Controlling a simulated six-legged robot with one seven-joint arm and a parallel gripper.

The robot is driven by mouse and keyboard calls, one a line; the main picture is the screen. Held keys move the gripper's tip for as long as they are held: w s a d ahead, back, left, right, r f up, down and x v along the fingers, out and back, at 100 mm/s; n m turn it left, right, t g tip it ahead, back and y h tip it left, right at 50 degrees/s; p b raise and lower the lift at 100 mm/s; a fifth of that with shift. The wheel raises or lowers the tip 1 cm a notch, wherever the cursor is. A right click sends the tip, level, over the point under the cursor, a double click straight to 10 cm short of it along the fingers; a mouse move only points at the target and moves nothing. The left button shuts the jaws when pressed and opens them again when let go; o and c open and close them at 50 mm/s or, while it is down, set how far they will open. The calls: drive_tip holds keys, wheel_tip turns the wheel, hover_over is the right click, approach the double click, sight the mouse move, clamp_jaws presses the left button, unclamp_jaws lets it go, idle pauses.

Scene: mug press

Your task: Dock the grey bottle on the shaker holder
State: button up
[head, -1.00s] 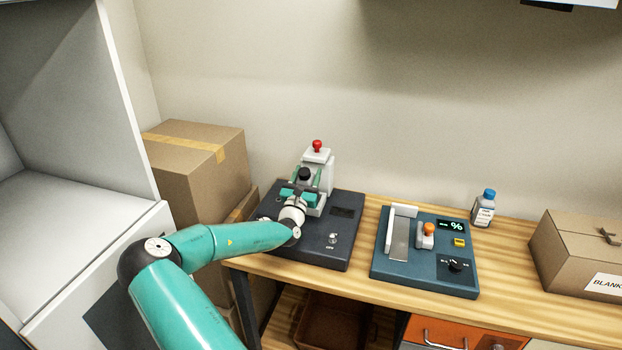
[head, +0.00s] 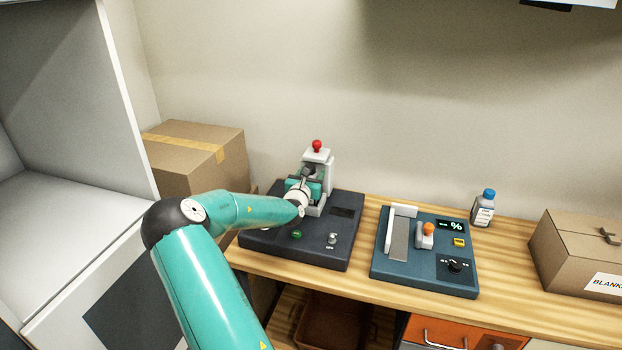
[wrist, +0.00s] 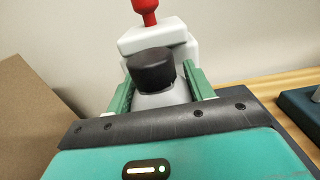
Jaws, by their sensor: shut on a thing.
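The grey bottle (wrist: 166,97) with a black cap (wrist: 152,69) stands between the two green fingers of my gripper (wrist: 160,88) in the wrist view. My gripper is shut on it. In the head view my gripper (head: 305,186) is at the shaker holder, a white upright block (head: 325,165) with a red knob on top, on a dark base (head: 330,250). The white block also shows right behind the bottle in the wrist view (wrist: 155,38). The bottle's lower part is hidden, so I cannot tell whether it touches the holder.
A green button (head: 297,234) and a small switch (head: 332,238) sit on the dark base. A blue device (head: 420,280) with a display stands to its right. A blue-capped bottle (head: 483,213) and a cardboard box (head: 575,255) are farther right. Another box (head: 185,165) stands at left.

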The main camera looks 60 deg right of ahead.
drive_tip(key=shift+f, duration=0.6)
drive_tip(key=shift+f, duration=0.15)
drive_tip(key=o, duration=1.3)
drive_tip(key=shift+f, duration=0.1)
drive_tip(key=shift+a, duration=0.15)
drive_tip(key=s+a, duration=0.2)
drive_tip(key=a, duration=0.9)
drive_tip(key=shift+a, duration=0.35)
